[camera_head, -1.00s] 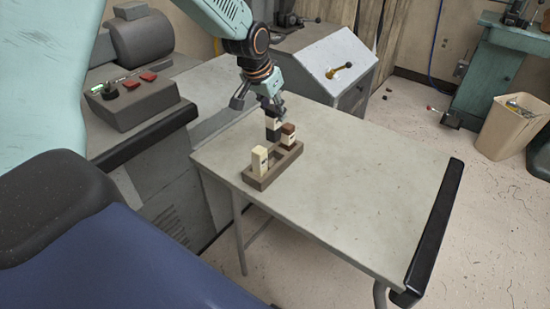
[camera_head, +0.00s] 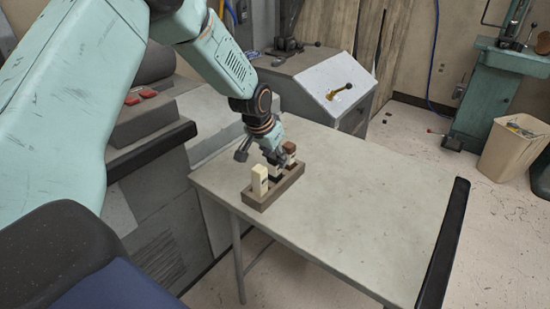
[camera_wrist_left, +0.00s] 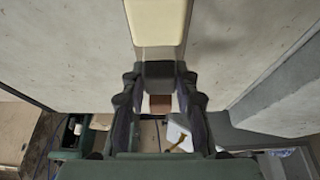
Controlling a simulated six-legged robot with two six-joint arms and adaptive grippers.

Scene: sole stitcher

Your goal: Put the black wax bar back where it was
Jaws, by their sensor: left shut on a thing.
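The brown tray (camera_head: 293,180) stands on the table, with a cream wax bar (camera_head: 260,180) upright at its near-left end and a brown wax bar (camera_head: 289,149) at its far end. My left gripper (camera_head: 274,160) is shut on the black wax bar (camera_head: 275,172), upright at the middle of the tray between the two. Whether its base rests on the slot floor is hidden. In the left wrist view, the fingers (camera_wrist_left: 160,78) flank the dark bar, with the cream bar (camera_wrist_left: 157,22) above and the brown bar (camera_wrist_left: 160,104) below. My right gripper is not in view.
The grey table (camera_head: 345,205) is clear right of the tray, with a black bar along its right edge (camera_head: 443,245). A slanted grey cabinet (camera_head: 340,85) stands behind it. A beige bin (camera_head: 512,148) stands on the floor at right.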

